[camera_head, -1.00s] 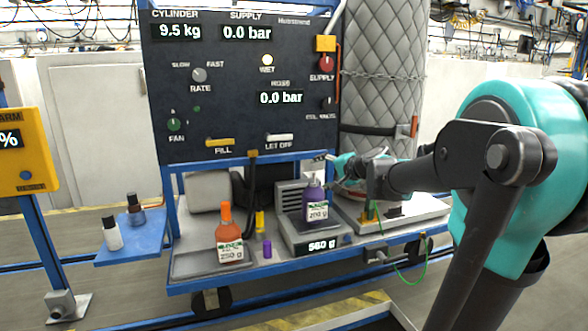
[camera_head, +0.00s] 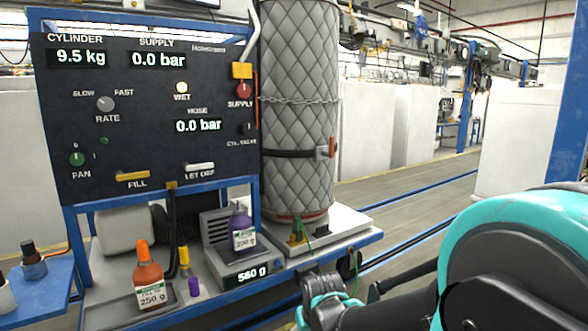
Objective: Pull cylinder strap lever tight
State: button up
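The cylinder (camera_head: 298,110) stands upright at the back of the bench in a grey quilted cover. A dark strap (camera_head: 290,153) runs around its lower half, and a thin chain crosses higher up. The strap's lever (camera_head: 331,147), with a red part and a grey fitting, is at the cylinder's right side and stands out from it. My gripper (camera_head: 325,284), teal and dark, is at the bench's front edge, low and well apart from the lever. Its fingertips are not clear, so I cannot tell whether it is open.
The control panel (camera_head: 150,110) stands left of the cylinder. An orange bottle (camera_head: 149,280) and a purple bottle (camera_head: 242,230), the latter on a scale (camera_head: 222,262), stand on the bench. Open floor (camera_head: 420,205) lies to the right of the cylinder.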

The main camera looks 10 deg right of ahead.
aim_at(330, 154)
jog(key=l+z, duration=0.2)
jog(key=i+l+z, duration=0.15)
jog(key=l, duration=0.25)
jog(key=i+j+u, duration=0.1)
jog(key=u, duration=0.2)
jog(key=i+j+u, duration=0.1)
jog(key=u, duration=0.2)
jog(key=i+z, duration=0.4)
jog(key=i+j+z, duration=0.1)
jog(key=z, duration=0.3)
jog(key=i, duration=0.05)
